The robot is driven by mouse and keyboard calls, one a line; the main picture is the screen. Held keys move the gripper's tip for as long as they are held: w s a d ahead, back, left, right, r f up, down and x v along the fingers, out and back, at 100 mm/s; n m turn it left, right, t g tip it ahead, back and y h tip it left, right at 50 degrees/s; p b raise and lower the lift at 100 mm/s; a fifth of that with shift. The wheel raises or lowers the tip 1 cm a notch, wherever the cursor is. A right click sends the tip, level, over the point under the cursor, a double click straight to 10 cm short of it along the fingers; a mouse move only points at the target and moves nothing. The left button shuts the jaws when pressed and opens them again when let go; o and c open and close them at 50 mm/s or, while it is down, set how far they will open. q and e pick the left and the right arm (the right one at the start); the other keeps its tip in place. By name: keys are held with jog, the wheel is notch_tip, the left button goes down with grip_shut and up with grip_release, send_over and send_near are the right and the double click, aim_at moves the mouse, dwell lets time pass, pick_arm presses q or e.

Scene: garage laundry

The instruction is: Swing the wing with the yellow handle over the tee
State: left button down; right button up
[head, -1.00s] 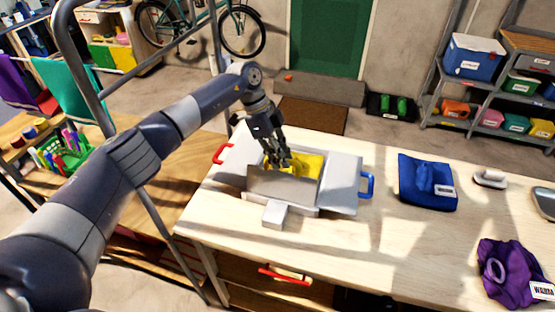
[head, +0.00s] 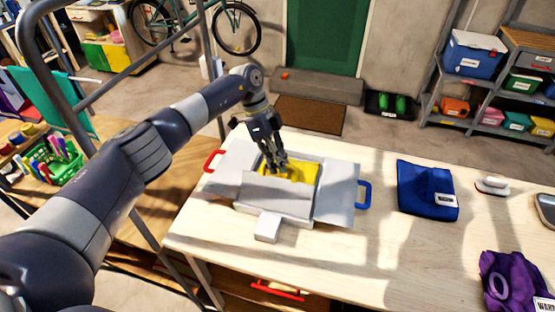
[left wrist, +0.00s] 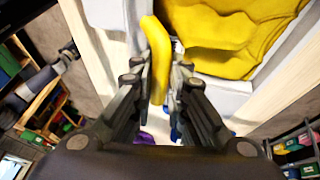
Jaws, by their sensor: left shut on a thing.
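The folding board lies on the pale table, with a grey left wing (head: 232,160) with a red handle and a grey right wing (head: 338,192) with a blue handle lying out to the sides. The yellow tee (head: 303,170) lies in its middle. The near grey wing (head: 272,192) is tilted up and hides the tee's near part in the head view. My left gripper (head: 276,170) is at this wing's upper edge, shut on the yellow handle (left wrist: 156,60), which shows between its fingers in the left wrist view. The tee (left wrist: 225,35) shows beside it there. My right gripper is out of view.
A small grey block (head: 267,227) juts from the board's near side. A folded blue garment (head: 425,188), an iron (head: 491,186) and a purple garment (head: 512,278) lie to the right on the table. The table between board and blue garment is clear.

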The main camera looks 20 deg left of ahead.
pick_arm(q)
jog(key=shift+s+a+f, duration=0.1)
jog(key=shift+s+f, duration=0.2)
jog(key=shift+f, duration=0.15)
jog(key=c, duration=1.8)
grip_release()
jog(key=shift+c, duration=0.2)
jog(key=shift+r, duration=0.1)
jog(key=shift+r, duration=0.1)
jog(key=shift+w+r, duration=0.1)
jog(key=shift+w, duration=0.05)
jog(key=v, duration=1.1)
jog(key=shift+a+r, duration=0.15)
jog(key=shift+r, duration=0.15)
jog(key=shift+w, duration=0.1)
